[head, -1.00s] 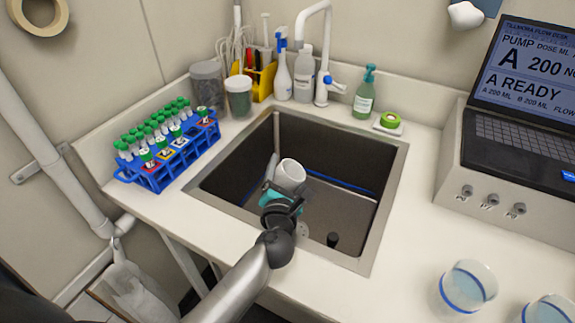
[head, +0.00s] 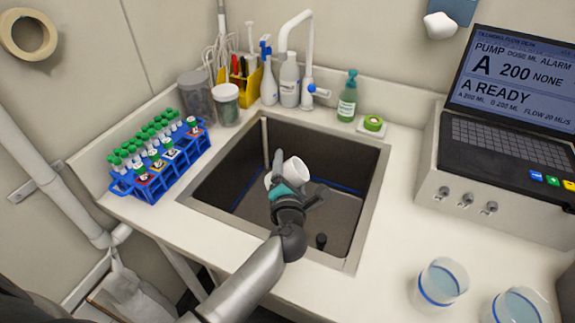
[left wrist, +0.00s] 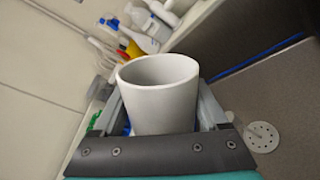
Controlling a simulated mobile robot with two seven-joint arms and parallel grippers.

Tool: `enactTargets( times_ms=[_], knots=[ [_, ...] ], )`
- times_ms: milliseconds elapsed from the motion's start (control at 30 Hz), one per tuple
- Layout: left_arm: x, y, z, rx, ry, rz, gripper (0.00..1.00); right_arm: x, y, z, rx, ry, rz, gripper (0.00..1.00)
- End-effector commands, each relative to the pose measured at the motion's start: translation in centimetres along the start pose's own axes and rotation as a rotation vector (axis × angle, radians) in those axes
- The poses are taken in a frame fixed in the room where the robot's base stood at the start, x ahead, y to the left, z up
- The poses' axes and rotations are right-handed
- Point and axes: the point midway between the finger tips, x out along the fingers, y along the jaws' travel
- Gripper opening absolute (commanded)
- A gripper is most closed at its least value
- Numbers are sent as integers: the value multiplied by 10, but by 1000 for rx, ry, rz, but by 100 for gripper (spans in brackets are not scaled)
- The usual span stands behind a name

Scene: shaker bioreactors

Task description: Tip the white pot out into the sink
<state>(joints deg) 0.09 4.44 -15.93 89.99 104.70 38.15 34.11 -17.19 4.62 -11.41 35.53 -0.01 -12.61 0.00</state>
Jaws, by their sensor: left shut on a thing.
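The white pot (head: 295,170) is held over the sink (head: 340,215) in the head view, tilted with its mouth towards the right. My left gripper (head: 283,180) is shut on it. In the left wrist view the pot (left wrist: 158,95) stands between the two fingers, its rim facing away from the hand. Its inside looks pale; I cannot tell whether anything is left in it. No stream shows from the mouth. The sink's drain (left wrist: 263,136) shows in the left wrist view. My right gripper is not in view.
A blue rack (head: 165,165) of green-capped tubes stands left of the sink. Bottles and a tap (head: 305,60) stand behind it. A green soap bottle (head: 347,98) is behind right. A pump unit with a screen (head: 500,160) and two beakers (head: 440,283) are at right.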

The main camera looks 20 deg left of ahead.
Motion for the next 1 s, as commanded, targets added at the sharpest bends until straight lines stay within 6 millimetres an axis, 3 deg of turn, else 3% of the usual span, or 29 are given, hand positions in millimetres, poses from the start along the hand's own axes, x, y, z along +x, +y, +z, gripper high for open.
enactTargets(
  times_ms=[200, 1000],
  knots=[
    [0, 2, 8, 71, 11, 1, 24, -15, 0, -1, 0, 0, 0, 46],
    [0, 0, 13, 284, 48, 1, 24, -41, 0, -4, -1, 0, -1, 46]
  ],
)
